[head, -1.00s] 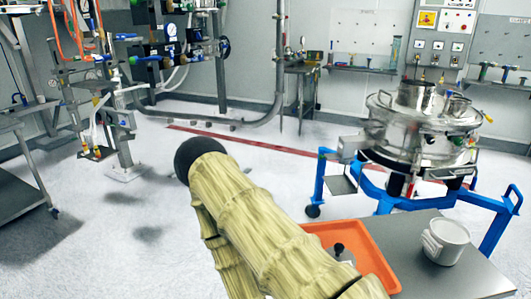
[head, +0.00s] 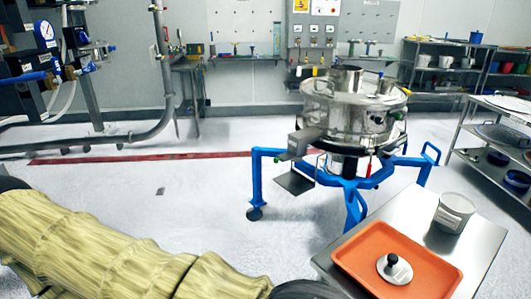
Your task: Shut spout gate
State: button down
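The steel powder sifter (head: 348,110) stands on a blue wheeled frame (head: 257,180) right of centre in the head view. Its box-shaped spout (head: 300,142) sticks out on the left side. A flat grey plate (head: 294,182) hangs below the spout, apart from it. The spout gate is too small to make out, so I cannot tell its position. My yellow-sleeved arm crosses the lower left, well apart from the sifter.
Shelves (head: 470,125) stand at far right. The floor left of the sifter is clear.

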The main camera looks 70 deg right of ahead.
aim_at(287, 156)
jog(key=z, duration=0.85)
jog(key=i, duration=1.15)
jog(key=z, duration=1)
